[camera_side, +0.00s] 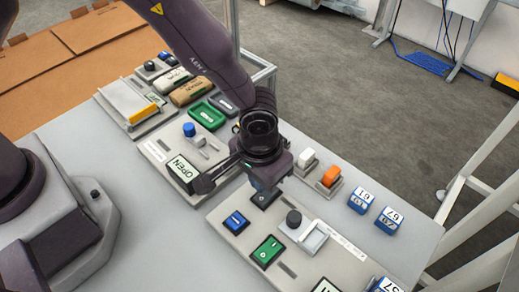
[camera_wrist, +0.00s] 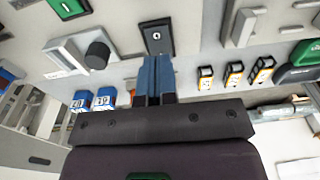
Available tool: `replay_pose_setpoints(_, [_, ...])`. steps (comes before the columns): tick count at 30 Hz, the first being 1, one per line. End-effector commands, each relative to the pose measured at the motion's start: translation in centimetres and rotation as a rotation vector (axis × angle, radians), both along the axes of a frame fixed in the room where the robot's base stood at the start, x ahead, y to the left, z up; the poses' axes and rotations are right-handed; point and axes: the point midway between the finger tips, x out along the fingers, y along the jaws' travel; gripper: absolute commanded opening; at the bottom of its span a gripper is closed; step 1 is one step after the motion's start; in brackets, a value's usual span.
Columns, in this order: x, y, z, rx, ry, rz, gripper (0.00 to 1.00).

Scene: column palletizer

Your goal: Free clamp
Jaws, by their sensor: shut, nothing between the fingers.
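My gripper (camera_side: 264,187) is shut and empty, pointing down over the near control panel (camera_side: 226,207). In the wrist view its blue fingers (camera_wrist: 156,60) are together, tips just at the lower edge of a small black square switch (camera_wrist: 158,37) with a round metal centre. I cannot tell whether they touch it. In the side view the switch (camera_side: 266,201) is partly hidden under the gripper. Beside it are a black round knob (camera_side: 293,218) and a grey block with a pale plate (camera_side: 313,238). No part is clearly marked as the clamp.
A blue switch (camera_side: 235,221) and a green switch (camera_side: 266,251) share the panel. Numbered blue-white blocks (camera_side: 361,201) lie right.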

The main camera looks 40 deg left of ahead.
Motion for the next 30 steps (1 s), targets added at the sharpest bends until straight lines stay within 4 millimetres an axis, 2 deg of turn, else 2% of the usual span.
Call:
replay_pose_setpoints(1, [0.0, -0.1, 1.5, -0.004, -0.004, 0.0, 0.0])
replay_pose_setpoints(6, [-0.4, -0.1, 5.5, -0.004, -0.002, -0.001, 0.0])
replay_pose_setpoints(12, [-0.7, -0.1, 8.7, -0.003, 0.001, 0.0, 0.0])
replay_pose_setpoints(18, [-0.8, -0.1, 9.9, -0.001, 0.004, -0.001, 0.0])
replay_pose_setpoints(30, [-0.9, -0.1, 9.9, 0.003, 0.007, -0.027, 0.0])
